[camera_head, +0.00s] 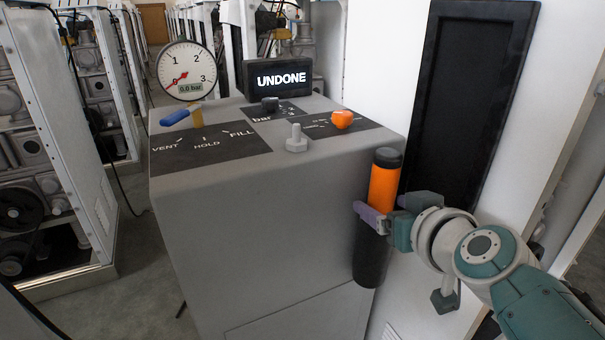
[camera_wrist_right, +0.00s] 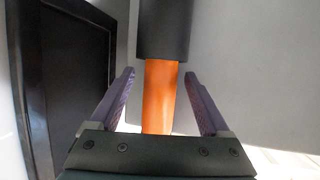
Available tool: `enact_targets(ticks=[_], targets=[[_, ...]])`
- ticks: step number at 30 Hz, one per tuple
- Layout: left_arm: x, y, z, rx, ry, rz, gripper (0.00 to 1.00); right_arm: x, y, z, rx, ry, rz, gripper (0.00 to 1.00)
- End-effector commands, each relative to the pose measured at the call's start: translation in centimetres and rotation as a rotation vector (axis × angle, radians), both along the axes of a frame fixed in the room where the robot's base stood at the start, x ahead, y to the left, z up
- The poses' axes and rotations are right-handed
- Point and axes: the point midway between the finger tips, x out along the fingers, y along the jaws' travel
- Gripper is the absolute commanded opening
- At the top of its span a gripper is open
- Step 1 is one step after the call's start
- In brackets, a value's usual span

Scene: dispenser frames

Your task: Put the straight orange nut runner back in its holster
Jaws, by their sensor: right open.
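The straight nut runner (camera_head: 384,184) has an orange body and a black top end. It stands upright at the right side of the grey console, its lower end inside the black holster (camera_head: 371,258). How deep it sits cannot be told. My right gripper (camera_head: 382,208) is open around the orange body, just above the holster. In the right wrist view the orange body (camera_wrist_right: 160,95) lies between the purple fingers of the gripper (camera_wrist_right: 159,88), with a gap on each side. A black cylinder part shows above it there. My left gripper is not in view.
The grey console (camera_head: 255,220) carries a gauge (camera_head: 186,71), a display reading UNDONE (camera_head: 278,78), a blue-handled valve (camera_head: 178,118), a bolt (camera_head: 296,139) and an orange knob (camera_head: 342,119). A white cabinet with a dark panel (camera_head: 465,95) stands close behind the nut runner.

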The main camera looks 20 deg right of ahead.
Motion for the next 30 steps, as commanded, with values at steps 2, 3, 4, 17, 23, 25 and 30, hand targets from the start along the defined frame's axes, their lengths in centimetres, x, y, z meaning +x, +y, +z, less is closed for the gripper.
enact_targets(ticks=[2, 3, 4, 17, 23, 25, 30], targets=[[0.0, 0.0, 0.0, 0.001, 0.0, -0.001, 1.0, 0.0, 0.0, 0.0, 0.0, 0.0, 0.0, 0.8], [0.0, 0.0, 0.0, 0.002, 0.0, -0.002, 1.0, 0.0, 0.0, 0.0, 0.0, 0.0, 0.0, 0.8], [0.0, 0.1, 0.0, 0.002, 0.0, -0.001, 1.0, 0.0, 0.0, 0.0, 0.0, 0.0, 0.0, 0.8], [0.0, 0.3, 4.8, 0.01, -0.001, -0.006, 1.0, -5.4, 0.9, 3.1, -0.004, 0.005, 0.002, 0.8], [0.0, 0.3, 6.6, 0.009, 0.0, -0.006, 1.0, -8.9, 1.6, 4.4, -0.002, 0.003, 0.002, 0.8], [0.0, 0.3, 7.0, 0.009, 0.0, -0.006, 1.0, -9.7, 1.8, 4.6, -0.001, 0.002, 0.001, 0.8], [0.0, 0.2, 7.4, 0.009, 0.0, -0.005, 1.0, -10.8, 2.3, 5.1, 0.002, 0.006, 0.018, 0.8]])
